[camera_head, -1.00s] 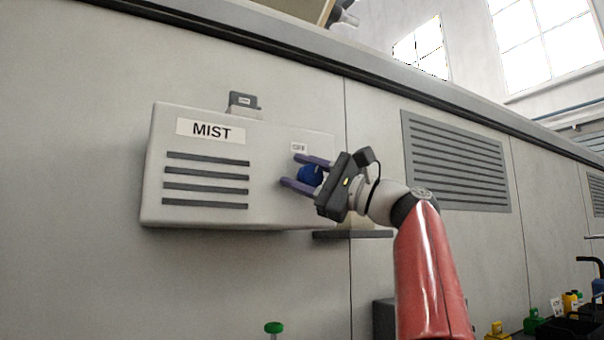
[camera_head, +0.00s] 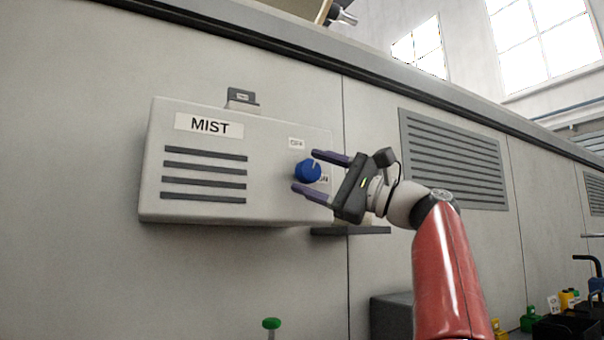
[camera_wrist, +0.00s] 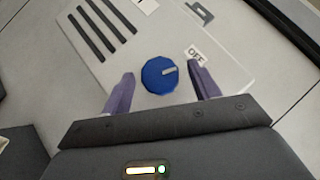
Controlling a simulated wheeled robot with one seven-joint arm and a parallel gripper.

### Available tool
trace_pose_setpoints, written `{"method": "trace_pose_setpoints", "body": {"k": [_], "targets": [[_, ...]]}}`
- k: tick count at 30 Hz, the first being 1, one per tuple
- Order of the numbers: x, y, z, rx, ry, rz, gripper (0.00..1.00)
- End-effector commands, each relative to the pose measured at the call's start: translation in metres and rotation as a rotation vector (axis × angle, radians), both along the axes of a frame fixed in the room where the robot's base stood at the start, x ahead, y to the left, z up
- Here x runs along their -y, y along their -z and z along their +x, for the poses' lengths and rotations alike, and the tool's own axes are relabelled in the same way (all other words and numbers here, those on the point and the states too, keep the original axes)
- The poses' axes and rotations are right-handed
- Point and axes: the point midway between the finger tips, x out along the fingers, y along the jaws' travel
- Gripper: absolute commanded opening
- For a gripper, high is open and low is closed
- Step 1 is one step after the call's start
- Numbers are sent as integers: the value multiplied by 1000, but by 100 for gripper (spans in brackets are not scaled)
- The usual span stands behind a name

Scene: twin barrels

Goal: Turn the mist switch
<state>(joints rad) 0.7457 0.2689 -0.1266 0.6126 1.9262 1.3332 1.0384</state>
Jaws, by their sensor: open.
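The mist box (camera_head: 200,207), pale with a MIST label (camera_head: 209,125) and dark slots, is mounted on the wall. Its round blue knob (camera_head: 306,172) is at the right end, with an OFF label (camera_head: 296,143) above it and a partly covered ON label (camera_head: 322,180) at lower right. The knob's white mark points up and right, between the two labels. My gripper (camera_head: 304,170) is open and empty, its purple fingers pointing at the box, one on each side of the knob. In the wrist view the knob (camera_wrist: 158,77) shows between the fingers with a gap on both sides.
A grey vent (camera_head: 455,160) is on the wall to the right. A dark ledge (camera_head: 350,231) sits below the box's right end. A green-topped object (camera_head: 271,324) stands below, and yellow, green and black items (camera_head: 565,325) are at lower right.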

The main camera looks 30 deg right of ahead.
Motion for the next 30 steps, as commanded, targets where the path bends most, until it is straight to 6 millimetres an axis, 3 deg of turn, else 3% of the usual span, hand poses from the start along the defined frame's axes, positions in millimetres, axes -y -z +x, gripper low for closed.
{"method": "trace_pose_setpoints", "body": {"k": [9,21,26,30], "targets": [[26,16,-28,1,2,0,61],[23,15,-29,6,-4,18,61],[6,6,-28,30,-23,186,61],[-6,4,-30,37,-39,427,61]]}}
